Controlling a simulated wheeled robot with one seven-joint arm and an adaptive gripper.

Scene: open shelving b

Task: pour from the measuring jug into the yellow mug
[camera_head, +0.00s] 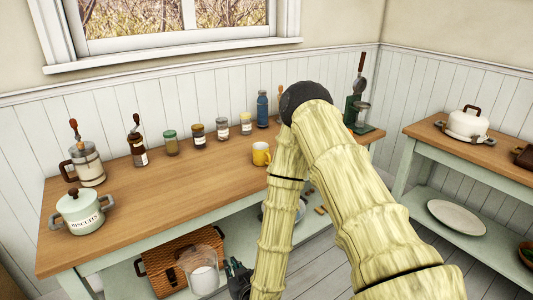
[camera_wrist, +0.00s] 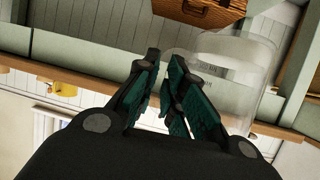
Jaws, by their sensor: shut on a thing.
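The clear measuring jug (camera_head: 205,259) is low in the head view, in front of the wooden table, looking about upright. A white patch shows in its lower part; I cannot tell whether it is contents. My gripper (camera_head: 238,272) is at its right side, shut on it. In the wrist view the fingers (camera_wrist: 166,88) are beside the see-through jug (camera_wrist: 246,72); the exact contact is hard to see. The yellow mug (camera_head: 261,153) stands upright on the table, well away from the jug. It also shows in the wrist view (camera_wrist: 64,88).
The wooden tabletop (camera_head: 190,195) has a clear middle and front. A pot (camera_head: 79,212), French press (camera_head: 88,167) and several jars line its left and back. A woven basket (camera_head: 165,262) sits on the lower shelf. A side table (camera_head: 440,140) stands right.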

